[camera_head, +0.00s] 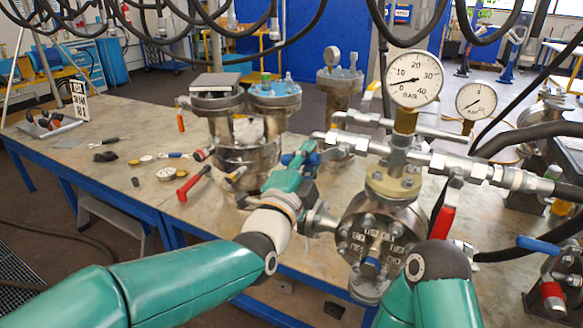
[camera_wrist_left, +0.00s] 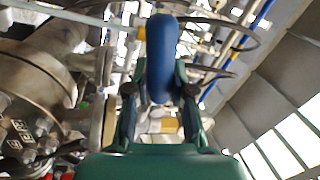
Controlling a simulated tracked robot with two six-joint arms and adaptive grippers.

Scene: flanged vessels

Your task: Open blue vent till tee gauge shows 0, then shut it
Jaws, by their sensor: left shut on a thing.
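The blue vent handle (camera_head: 306,150) is at the left end of the pipe run above the front flanged vessel (camera_head: 377,237). My left gripper (camera_head: 300,163) is shut on it. In the left wrist view the blue handle (camera_wrist_left: 162,60) stands between the two fingers of my left gripper (camera_wrist_left: 158,95). The large white gauge (camera_head: 413,79) stands on the tee fitting over the vessel; its needle points left, near the low end of the scale, exact reading unclear. My right arm shows at the lower right, but its gripper is not visible.
A smaller gauge (camera_head: 476,101) stands to the right. A red handle (camera_head: 444,222) hangs under the pipe run, and another red-handled tool (camera_head: 193,184) lies by the rear vessels. Another blue handle (camera_head: 538,245) is at the right. The left of the table (camera_head: 60,165) has free room.

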